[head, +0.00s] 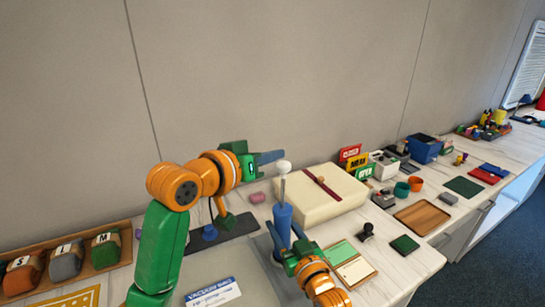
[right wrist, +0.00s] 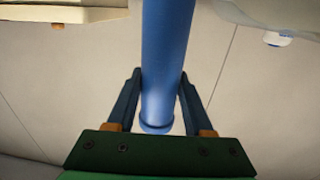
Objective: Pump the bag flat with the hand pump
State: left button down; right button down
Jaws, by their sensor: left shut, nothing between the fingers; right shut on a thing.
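The hand pump (head: 283,225) is a blue upright cylinder with a thin rod and a white knob (head: 284,167) on top. My right gripper (head: 290,243) is shut around the cylinder; in the right wrist view the blue tube (right wrist: 166,60) stands between both fingers (right wrist: 158,100). The rod shows above the cylinder, so the handle is raised. My left gripper (head: 268,157) is shut and empty, just left of and slightly above the knob.
A cream box (head: 325,210) with a red band stands right of the pump. Labelled rolls (head: 65,263) sit in a tray at left. A wooden tray (head: 422,216) lies at right.

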pick_arm(q)
jog(key=shift+f, duration=0.15)
notch_tip(320, 180, down, 9)
jog(key=shift+s, duration=0.15)
dwell(0.4)
jog(key=shift+d+f, duration=0.1)
jog(key=s+a+r, duration=0.6)
jog(key=s, duration=0.1)
jog(key=shift+s+a+r, duration=0.2)
jog(key=shift+s+a, duration=0.05)
jog(key=shift+a, duration=0.05)
